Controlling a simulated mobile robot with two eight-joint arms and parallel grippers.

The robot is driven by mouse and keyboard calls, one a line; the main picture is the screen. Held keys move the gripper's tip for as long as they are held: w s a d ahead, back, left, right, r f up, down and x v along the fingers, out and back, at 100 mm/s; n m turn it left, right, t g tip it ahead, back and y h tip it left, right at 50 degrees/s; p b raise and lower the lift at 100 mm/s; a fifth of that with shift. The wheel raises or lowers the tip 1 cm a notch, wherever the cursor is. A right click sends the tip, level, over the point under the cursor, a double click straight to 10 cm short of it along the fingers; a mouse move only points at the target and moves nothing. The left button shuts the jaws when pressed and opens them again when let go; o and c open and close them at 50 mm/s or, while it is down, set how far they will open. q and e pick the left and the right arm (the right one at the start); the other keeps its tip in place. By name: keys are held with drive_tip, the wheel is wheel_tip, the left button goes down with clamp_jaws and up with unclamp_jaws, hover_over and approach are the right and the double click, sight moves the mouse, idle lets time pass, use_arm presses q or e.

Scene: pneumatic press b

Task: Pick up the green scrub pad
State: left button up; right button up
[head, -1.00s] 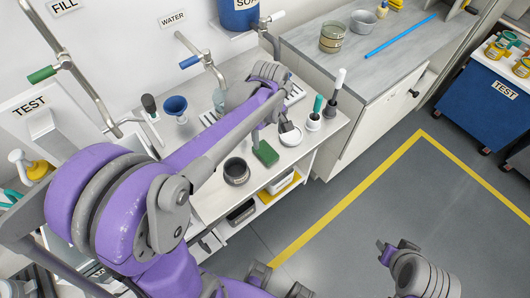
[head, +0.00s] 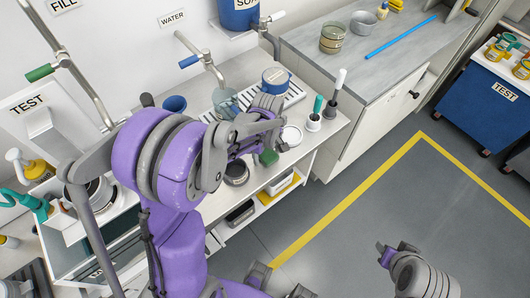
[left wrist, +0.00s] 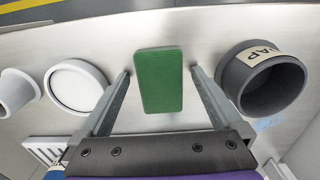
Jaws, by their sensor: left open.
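The green scrub pad (head: 269,157) lies on the light metal counter near its front edge, partly covered by my arm in the head view. In the left wrist view the pad (left wrist: 159,80) lies between the fingers of my left gripper (left wrist: 160,76). The gripper is open, with a gap between each finger and the pad. In the head view my left gripper (head: 242,150) is over the counter beside the pad. Parts of my right arm (head: 420,275) show at the lower right, but its jaws cannot be made out clearly.
A dark round bowl (left wrist: 270,85) with a label stands right of the pad in the wrist view. A white round dish (left wrist: 77,88) stands on the left.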

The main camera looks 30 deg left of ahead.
sight(267, 153)
use_arm(q)
drive_tip(key=c, duration=1.4)
wheel_tip(267, 153, up, 10)
drive_tip(key=shift+r+p, duration=0.1)
drive_tip(key=shift+p, duration=0.3)
drive_tip(key=o, duration=0.8)
drive_tip(key=c, duration=0.6)
drive_tip(key=shift+w, duration=0.1)
